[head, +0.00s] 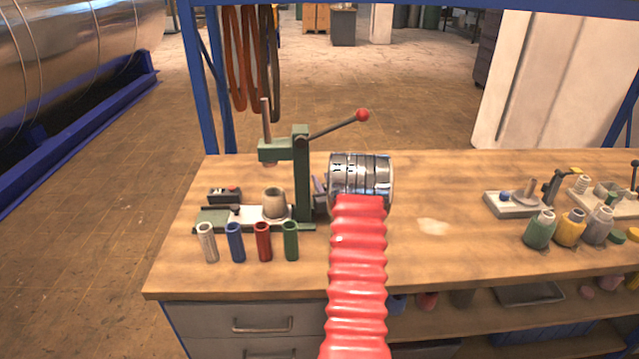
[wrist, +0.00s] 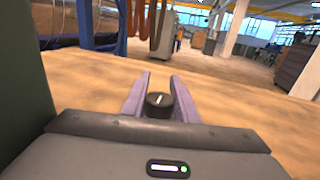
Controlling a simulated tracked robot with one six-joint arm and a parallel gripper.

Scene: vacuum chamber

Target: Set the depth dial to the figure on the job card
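In the head view a green bench press (head: 300,165) with a red-knobbed lever stands at the left of the workbench. A pale cup-like part (head: 274,203) sits on its base. My gripper (head: 319,192) is low at the press's right side, with my wrist partly covering it. In the wrist view the purple fingers of my gripper (wrist: 160,98) are on either side of a round black dial (wrist: 159,103), close against it. A white line on its face points nearly straight up, leaning slightly right. I see no scale figures and no readable job card.
White, blue, red and green tubes (head: 249,241) stand along the front of the press. Bottles (head: 570,230) and small fixtures (head: 515,202) stand at the right. The middle of the wooden bench (head: 435,190) is clear.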

